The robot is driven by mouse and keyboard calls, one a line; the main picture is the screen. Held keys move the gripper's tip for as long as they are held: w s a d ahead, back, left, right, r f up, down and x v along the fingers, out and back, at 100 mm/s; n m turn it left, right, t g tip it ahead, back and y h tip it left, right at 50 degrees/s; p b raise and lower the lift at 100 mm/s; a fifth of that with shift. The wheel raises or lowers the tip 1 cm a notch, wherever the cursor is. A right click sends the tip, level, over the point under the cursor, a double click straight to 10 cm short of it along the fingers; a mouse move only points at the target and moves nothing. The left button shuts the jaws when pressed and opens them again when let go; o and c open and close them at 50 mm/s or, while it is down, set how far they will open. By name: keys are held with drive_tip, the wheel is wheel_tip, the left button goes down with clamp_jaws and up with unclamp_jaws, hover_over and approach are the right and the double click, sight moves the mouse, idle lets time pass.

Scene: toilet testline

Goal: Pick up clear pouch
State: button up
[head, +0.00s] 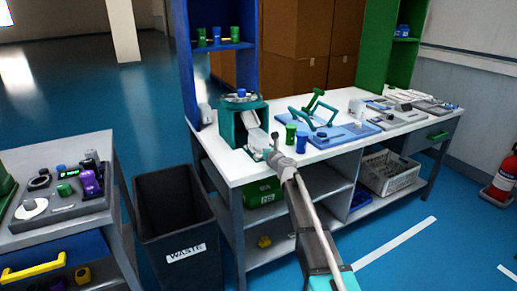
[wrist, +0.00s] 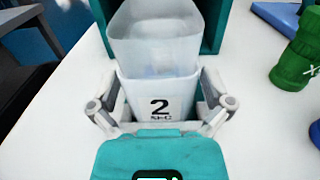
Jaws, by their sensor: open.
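The clear pouch (wrist: 155,42) is a translucent, pale container at the top middle of the wrist view. Its lower front carries a white face with a black "2" (wrist: 158,104). In the head view the pouch (head: 256,133) shows small and pale at the front of the teal station (head: 230,126). My gripper (wrist: 159,86) is open, with one finger on each side of the numbered part. I cannot tell whether the fingers touch it. In the head view my gripper (head: 272,153) is low over the white tabletop, and its fingers are hard to make out.
A green container (wrist: 297,60) stands to the right, with a blue one (head: 301,142) beside it. A blue board with a teal frame (head: 318,118) lies farther right on the white table (head: 240,172). A black waste bin (head: 176,205) stands left of the table.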

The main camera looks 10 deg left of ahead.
drive_tip(key=c, duration=1)
drive_tip(key=shift+r, duration=0.2)
wheel_tip(320, 180, up, 2)
drive_tip(key=shift+r+p, duration=0.1)
drive_tip(key=shift+p, duration=1.1)
drive_tip(key=s+d+r+p, duration=0.5)
drive_tip(key=s+r+p, duration=0.5)
drive_tip(key=s, duration=0.3)
drive_tip(key=shift+r+p, duration=0.25)
drive_tip(key=shift+p, duration=0.05)
drive_tip(key=shift+d, duration=0.1)
